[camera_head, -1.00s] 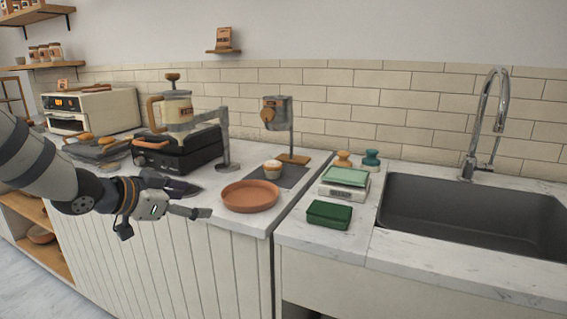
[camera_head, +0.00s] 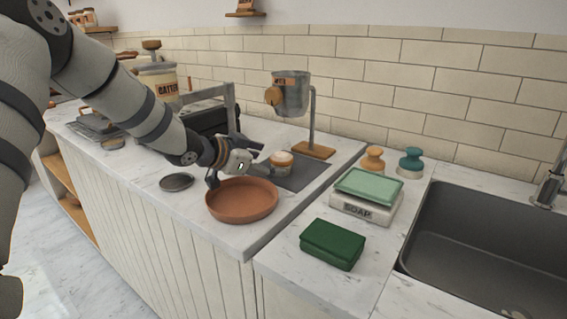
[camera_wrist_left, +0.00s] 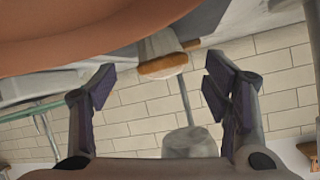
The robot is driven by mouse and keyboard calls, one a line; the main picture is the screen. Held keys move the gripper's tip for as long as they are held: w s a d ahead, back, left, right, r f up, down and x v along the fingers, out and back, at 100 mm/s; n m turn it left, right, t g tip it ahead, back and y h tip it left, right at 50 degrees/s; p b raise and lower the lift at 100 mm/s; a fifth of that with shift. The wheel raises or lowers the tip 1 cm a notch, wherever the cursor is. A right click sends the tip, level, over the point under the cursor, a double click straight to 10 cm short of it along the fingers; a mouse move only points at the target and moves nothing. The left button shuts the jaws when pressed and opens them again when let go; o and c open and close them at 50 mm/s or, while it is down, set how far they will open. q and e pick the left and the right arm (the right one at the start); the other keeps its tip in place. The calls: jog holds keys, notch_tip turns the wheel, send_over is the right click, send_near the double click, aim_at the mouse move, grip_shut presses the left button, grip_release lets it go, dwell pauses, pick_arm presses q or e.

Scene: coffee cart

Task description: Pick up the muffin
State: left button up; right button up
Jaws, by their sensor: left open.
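The muffin (camera_head: 283,158), with a tan top and pale wrapper, stands upright on a dark grey mat (camera_head: 303,176) on the marble counter. My left gripper (camera_head: 262,163) is low over the counter just left of the muffin, behind the terracotta dish. In the left wrist view, which is upside down, the fingers (camera_wrist_left: 160,88) are spread wide and empty. The muffin (camera_wrist_left: 163,65) shows beyond them, roughly midway between the tips, apart from both. My right gripper is not in view.
The terracotta dish (camera_head: 241,209) lies in front of the gripper. A metal dispenser on a stand (camera_head: 291,92) rises behind the muffin. A small dark disc (camera_head: 177,182) lies left of the dish.

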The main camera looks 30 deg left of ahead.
aim_at(275, 160)
pick_arm(q)
jog(key=x, duration=0.4)
jog(key=shift+w+f+b, duration=0.25)
jog(key=shift+w+b, duration=0.1)
jog(key=shift+b, duration=0.05)
jog(key=shift+w, duration=0.2)
jog(key=shift+r, duration=0.3)
jog(key=c, duration=1.3)
